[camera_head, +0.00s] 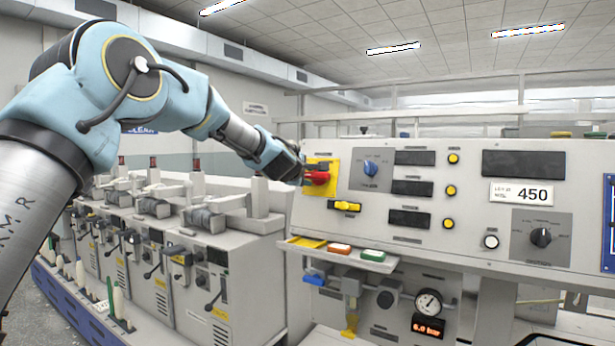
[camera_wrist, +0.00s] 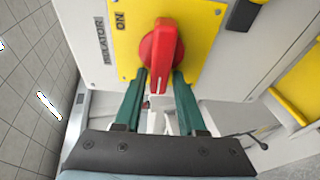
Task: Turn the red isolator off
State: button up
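The red isolator knob (camera_wrist: 160,55) sits on a yellow plate (camera_wrist: 202,25) on the panel. In the wrist view its grip bar runs roughly up and down, with a pale mark at the lower end. The word ON is printed at the plate's upper left. My gripper (camera_wrist: 160,82) has its two green fingers on either side of the bar's lower end, with what looks like a small gap at each side. In the head view the knob (camera_head: 317,178) is at my gripper's tip (camera_head: 303,176), and the fingers are mostly hidden.
A blue selector knob (camera_head: 371,168) is right of the isolator. A yellow switch (camera_head: 345,206) is below it.

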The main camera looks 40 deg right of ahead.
jog(key=shift+o, duration=1)
jog(key=shift+a, duration=0.1)
jog(key=b+v, duration=0.5)
jog(key=v, duration=0.5)
jog(key=shift+s+a, duration=0.2)
jog(key=shift+a, duration=0.05)
